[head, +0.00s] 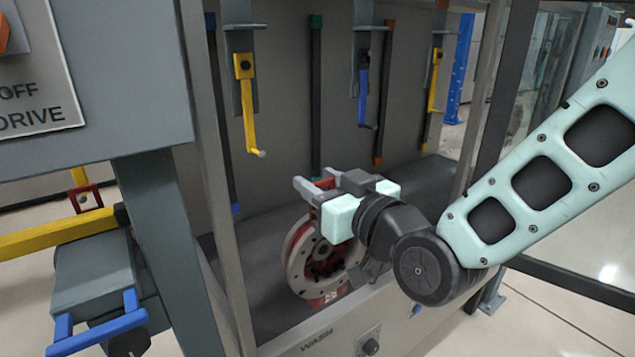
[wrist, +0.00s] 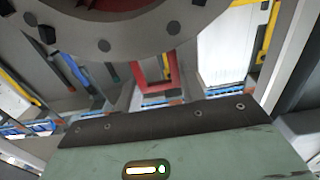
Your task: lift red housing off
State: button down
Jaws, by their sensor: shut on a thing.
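The red housing (head: 298,243) is in the wash bay with its round grey bolted flange (head: 322,268) facing forward. My gripper (head: 313,187) is at its top, shut on a red upper part of it. The hold itself is mostly hidden by the jaws. In the wrist view the flange (wrist: 110,35) fills the top edge, with red inside its opening. A yellow hook (head: 248,105) hangs behind and left of the housing, visibly empty. I cannot tell whether the housing touches the bay floor.
A blue hook (head: 365,90) and another yellow hook (head: 434,80) hang to the right. A grey post (head: 215,190) stands close left of the housing. The WASH front panel (head: 335,340) runs below. A blue handle (head: 100,325) sticks out at lower left.

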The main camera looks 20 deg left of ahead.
jog(key=shift+s+d+r, duration=0.2)
jog(key=shift+s+d, duration=0.05)
jog(key=shift+d, duration=0.05)
jog(key=b+v, duration=0.1)
jog(key=v, duration=0.5)
jog(key=shift+s+d+b, duration=0.25)
jog(key=shift+b, duration=0.05)
dwell(0.3)
